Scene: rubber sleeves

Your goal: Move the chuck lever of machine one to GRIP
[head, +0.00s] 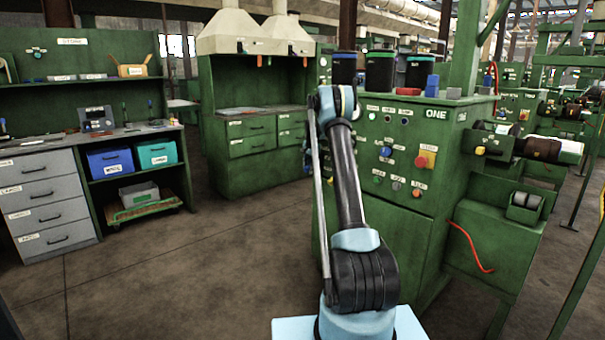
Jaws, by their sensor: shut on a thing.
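Machine one is the green cabinet (455,135) marked ONE, right of centre. Its front panel carries several small buttons, lamps and labels, with a red and yellow switch (427,156) at the right. A dark and white roller (555,149) sticks out from its right side. I cannot pick out the chuck lever or a GRIP mark; the labels are too small to read. My arm rises in front of the machine's left part and bends over at the top. My gripper is hidden behind the arm, so its jaws and what they hold do not show.
Dark canisters (380,70) and a blue block (432,86) stand on top of the machine. A red hose (470,247) hangs at its lower right. A green hooded bench (255,150) and a workbench with grey drawers (50,210) stand left. The floor (190,270) between is clear.

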